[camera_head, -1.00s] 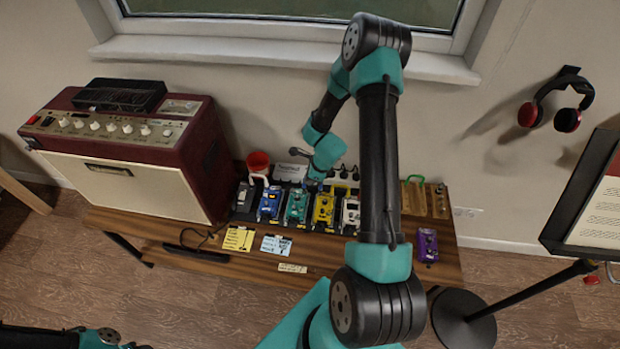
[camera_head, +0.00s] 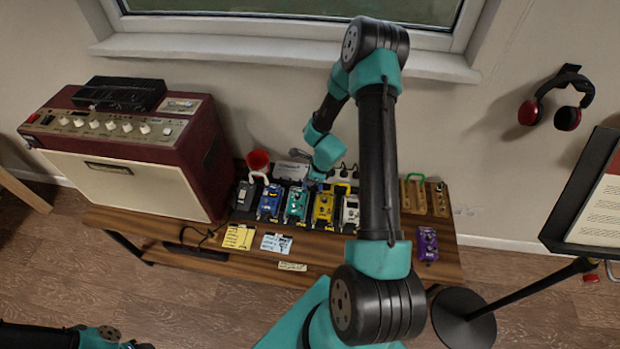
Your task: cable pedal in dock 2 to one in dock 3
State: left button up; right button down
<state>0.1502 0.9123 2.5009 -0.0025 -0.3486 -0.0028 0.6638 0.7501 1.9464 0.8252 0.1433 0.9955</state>
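A row of pedals stands on a dark board on the wooden bench: a dark grey one (camera_head: 246,196), a blue one (camera_head: 269,203), a teal one (camera_head: 296,205), a yellow one (camera_head: 323,208) and a white one (camera_head: 350,211). I cannot read any dock numbers. My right gripper (camera_head: 314,179) points down at the back edge of the row, behind the teal and yellow pedals. Its fingers are too small and hidden to tell whether they hold a cable. My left arm (camera_head: 100,337) shows at the bottom left corner, away from the bench; its fingertips are not clear.
A maroon amplifier (camera_head: 130,150) fills the bench's left side. A red cup (camera_head: 258,161) stands behind the pedals. A purple pedal (camera_head: 427,244) sits at the right. Yellow (camera_head: 238,237) and blue (camera_head: 276,244) notes lie in front. My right forearm crosses over the bench.

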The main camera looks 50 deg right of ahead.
jog(key=shift+f, duration=0.4)
dwell(0.3)
jog(key=c, duration=0.7)
grip_release()
jog(key=shift+r, duration=4)
jog(key=s+a+f+n+g, duration=0.1)
jog(key=s+a+f+n, duration=0.1)
jog(key=a+n, duration=0.6)
jog(key=s+a+f+n+g+y, duration=0.1)
jog(key=s+a+f+n, duration=0.2)
jog(key=a+n, duration=0.6)
jog(key=s+a+f+n+g, duration=0.1)
jog(key=s+a+f+n, duration=0.2)
jog(key=a+n, duration=0.6)
jog(key=shift+s+a+f+n, duration=0.1)
jog(key=shift+s+a+n, duration=0.15)
jog(key=shift+s+n, duration=0.2)
